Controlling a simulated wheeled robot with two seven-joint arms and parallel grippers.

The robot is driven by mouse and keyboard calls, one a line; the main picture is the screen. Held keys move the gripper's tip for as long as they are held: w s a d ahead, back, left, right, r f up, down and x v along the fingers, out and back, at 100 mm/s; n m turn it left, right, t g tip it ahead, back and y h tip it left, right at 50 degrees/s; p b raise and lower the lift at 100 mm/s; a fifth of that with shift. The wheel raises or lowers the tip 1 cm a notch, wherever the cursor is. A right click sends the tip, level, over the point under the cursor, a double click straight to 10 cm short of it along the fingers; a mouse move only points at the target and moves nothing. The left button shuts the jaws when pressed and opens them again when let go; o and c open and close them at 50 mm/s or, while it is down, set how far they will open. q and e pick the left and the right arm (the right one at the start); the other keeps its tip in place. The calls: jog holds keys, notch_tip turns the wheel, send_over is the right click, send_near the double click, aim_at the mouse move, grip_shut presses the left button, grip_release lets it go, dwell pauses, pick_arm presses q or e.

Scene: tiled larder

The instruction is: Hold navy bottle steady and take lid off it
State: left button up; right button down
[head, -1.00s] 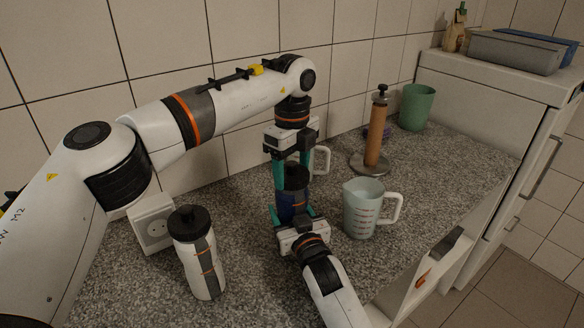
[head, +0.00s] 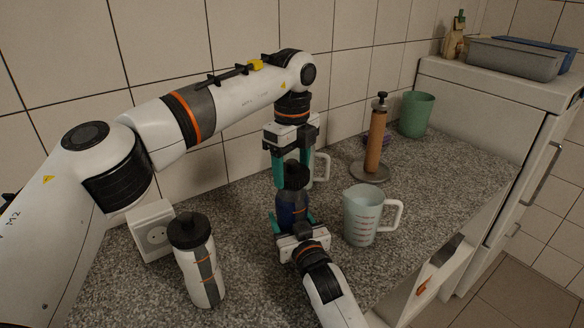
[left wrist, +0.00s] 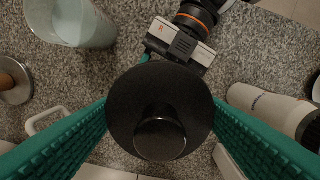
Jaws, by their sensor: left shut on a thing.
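The navy bottle (head: 291,212) stands upright on the counter in the middle of the head view. Its black lid (head: 296,174) is directly above it; I cannot tell whether there is a gap between them. My left gripper (head: 293,181) points down from above and is shut on the lid. In the left wrist view the lid (left wrist: 160,112) fills the space between the teal fingers and hides the bottle. My right gripper (head: 294,221) comes from the front, with its fingers on both sides of the bottle's body, shut on it.
A measuring jug (head: 361,215) is close on the right. A paper-roll stand (head: 375,150) and green cup (head: 416,115) are further back. A white mug (head: 321,168) stands behind my left gripper.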

aim_at(292, 162)
pick_arm(q)
jog(key=shift+r, duration=0.1)
jog(key=shift+r, duration=1.95)
pick_arm(e)
jog(key=shift+c, duration=1.2)
grip_release()
